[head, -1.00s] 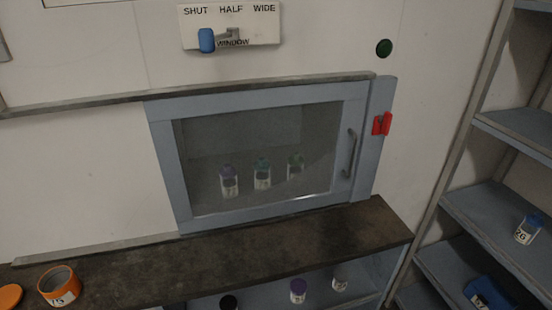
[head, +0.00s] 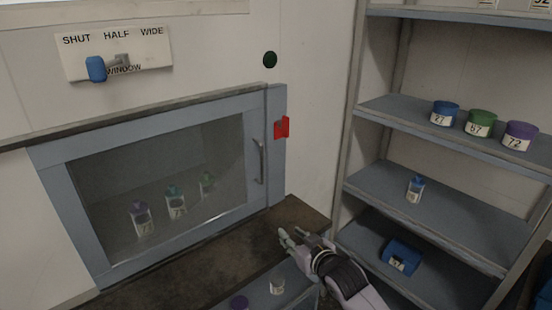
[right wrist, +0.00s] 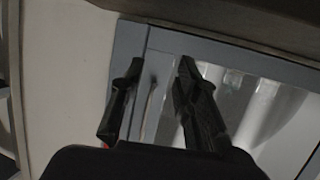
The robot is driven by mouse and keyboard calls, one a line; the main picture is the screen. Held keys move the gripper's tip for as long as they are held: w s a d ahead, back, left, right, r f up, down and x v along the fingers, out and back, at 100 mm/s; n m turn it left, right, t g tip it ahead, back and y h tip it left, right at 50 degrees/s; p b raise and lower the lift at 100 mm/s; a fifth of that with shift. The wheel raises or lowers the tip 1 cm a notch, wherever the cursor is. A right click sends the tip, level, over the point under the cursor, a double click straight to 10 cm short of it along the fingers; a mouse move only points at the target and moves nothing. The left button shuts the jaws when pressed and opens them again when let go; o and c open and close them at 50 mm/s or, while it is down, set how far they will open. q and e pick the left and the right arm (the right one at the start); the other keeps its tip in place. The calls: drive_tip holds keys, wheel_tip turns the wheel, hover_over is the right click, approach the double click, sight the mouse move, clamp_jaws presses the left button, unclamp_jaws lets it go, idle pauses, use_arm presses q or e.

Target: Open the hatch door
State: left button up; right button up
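The hatch door (head: 158,187) is a blue-grey frame with a glass pane, and it looks shut. Its grey bar handle (head: 259,161) stands upright on the right side. A red latch (head: 282,128) sits on the frame post right of the handle. My right gripper (head: 286,235) is below and right of the handle, over the end of the dark ledge, apart from the door. In the right wrist view its two dark fingers (right wrist: 153,85) are spread with nothing between them, and the handle (right wrist: 149,108) shows beyond them. My left gripper is not in view.
Behind the glass stand several small labelled bottles (head: 175,201). A window lever panel (head: 115,54) with a blue knob and a dark green button (head: 270,59) are above. Shelving (head: 445,200) with jars stands at right. The dark ledge (head: 200,262) below the door looks bare.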

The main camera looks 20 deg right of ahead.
wheel_tip(320, 180, up, 16)
drive_tip(key=t+y, duration=0.1)
drive_tip(key=t, duration=0.2)
drive_tip(key=shift+n, duration=0.3)
drive_tip(key=w+p, duration=0.1)
drive_tip(key=w, duration=0.5)
drive_tip(key=w+a+p, duration=0.1)
drive_tip(key=w, duration=0.5)
drive_tip(key=w+a+p, duration=0.1)
drive_tip(key=w, duration=0.5)
drive_tip(key=shift+a+p, duration=0.25)
drive_tip(key=shift+p, duration=0.15)
drive_tip(key=shift+c, duration=0.3)
clamp_jaws()
